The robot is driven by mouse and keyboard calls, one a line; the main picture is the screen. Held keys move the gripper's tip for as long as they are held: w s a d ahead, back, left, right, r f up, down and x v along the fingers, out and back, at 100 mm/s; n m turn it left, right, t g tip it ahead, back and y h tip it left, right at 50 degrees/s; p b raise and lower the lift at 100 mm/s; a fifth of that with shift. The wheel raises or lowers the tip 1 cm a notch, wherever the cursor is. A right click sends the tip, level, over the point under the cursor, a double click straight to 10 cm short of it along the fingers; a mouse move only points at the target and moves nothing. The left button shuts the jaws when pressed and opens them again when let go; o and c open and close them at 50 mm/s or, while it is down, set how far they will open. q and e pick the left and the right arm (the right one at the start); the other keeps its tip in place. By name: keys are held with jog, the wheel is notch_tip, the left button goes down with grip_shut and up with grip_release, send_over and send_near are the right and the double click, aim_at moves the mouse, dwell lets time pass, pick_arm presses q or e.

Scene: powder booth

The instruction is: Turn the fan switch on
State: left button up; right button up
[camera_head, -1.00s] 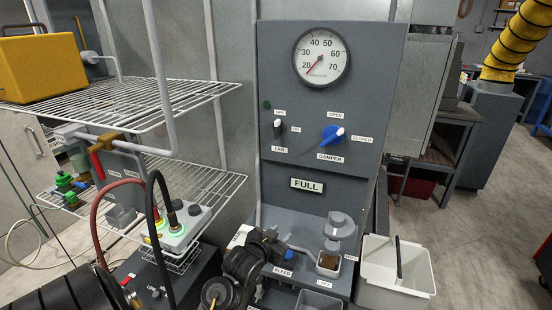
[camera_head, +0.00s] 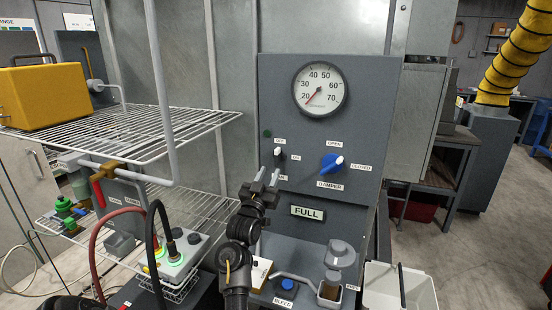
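The fan switch (camera_head: 277,154) is a small dark knob with a white pointer on the grey panel (camera_head: 375,120). Its pointer stands upright toward the upper label, with the ON label at its right. My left gripper (camera_head: 268,174) is just below the switch in the picture, pointing up at the panel. Its two thin fingers are apart with nothing between them, and they partly cover the FAN label. I cannot tell how far the fingertips are from the panel, but they do not hold the knob. My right gripper is not in view.
A blue damper knob (camera_head: 332,164) sits right of the switch, below a round gauge (camera_head: 320,89). A wire shelf (camera_head: 120,113) with a yellow case (camera_head: 42,96) is at left. A control box with cables (camera_head: 183,254) is lower left. A white bin (camera_head: 385,287) stands lower right.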

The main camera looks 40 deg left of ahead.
aim_at(276, 159)
pick_arm(q)
jog(key=p+x, duration=0.1)
jog(key=x, duration=0.6)
jog(key=shift+p, duration=0.4)
jog(key=shift+w, duration=0.1)
jog(key=shift+c, duration=0.4)
